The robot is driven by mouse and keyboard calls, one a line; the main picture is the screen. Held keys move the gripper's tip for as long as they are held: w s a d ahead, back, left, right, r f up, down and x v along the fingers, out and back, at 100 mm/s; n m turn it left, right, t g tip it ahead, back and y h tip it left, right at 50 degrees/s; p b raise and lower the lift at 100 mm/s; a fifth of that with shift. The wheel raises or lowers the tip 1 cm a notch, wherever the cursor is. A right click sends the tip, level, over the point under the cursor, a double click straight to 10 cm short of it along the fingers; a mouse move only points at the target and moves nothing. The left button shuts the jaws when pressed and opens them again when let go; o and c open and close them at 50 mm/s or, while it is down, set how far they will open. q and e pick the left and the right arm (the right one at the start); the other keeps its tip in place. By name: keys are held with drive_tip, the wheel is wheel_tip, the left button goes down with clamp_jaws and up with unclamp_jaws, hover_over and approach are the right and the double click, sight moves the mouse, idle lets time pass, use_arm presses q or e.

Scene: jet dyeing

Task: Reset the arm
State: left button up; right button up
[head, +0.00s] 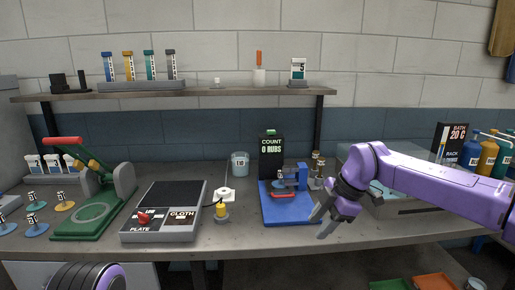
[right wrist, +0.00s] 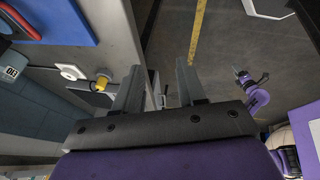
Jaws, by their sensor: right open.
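My right arm (head: 430,185) comes in from the right, in purple, above the bench. Its gripper (head: 322,224) hangs tilted down over the front of the bench, to the right of a blue stand (head: 290,216). In the right wrist view the fingers (right wrist: 157,80) are spread apart with nothing between them. A purple and black part of my left arm shows at the bottom left of the head view. I cannot see the left gripper's jaws.
A green press (head: 95,205), a plate-and-cloth box (head: 162,235), a yellow-topped weight (head: 221,212) and a counter display (head: 271,155) stand on the bench (head: 240,238). A shelf (head: 200,93) holds vials. A grey bath unit (head: 405,206) stands behind my right arm.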

drive_tip(key=s+d+f+n+t+h, duration=0.1)
drive_tip(key=s+d+f+n+h, duration=0.15)
drive_tip(key=f+n, duration=0.6)
drive_tip(key=s+d+f+n+t+h, duration=0.1)
drive_tip(key=d+f+n+t+h, duration=0.2)
drive_tip(key=f+n, duration=0.55)
drive_tip(key=s+d+f+n+h, duration=0.25)
drive_tip(key=f+n+h, duration=0.25)
drive_tip(key=f+n, duration=0.35)
drive_tip(key=s+d+f+n+g, duration=0.1)
drive_tip(key=s+f+n, duration=0.4)
drive_tip(key=s, duration=0.5)
drive_tip(key=s+d+f+n+y, duration=0.1)
drive_tip(key=s+d+f+n, duration=0.2)
drive_tip(key=s, duration=0.7)
drive_tip(key=s+d+f+n+g+y, duration=0.1)
drive_tip(key=s+d+f+n, duration=0.1)
drive_tip(key=s+f+n, duration=0.5)
drive_tip(key=s+n, duration=0.3)
drive_tip(key=n, duration=0.1)
drive_tip(key=shift+s+d+f+g, duration=0.25)
drive_tip(key=shift+d+f+g, duration=0.05)
drive_tip(key=shift+d+f, duration=0.05)
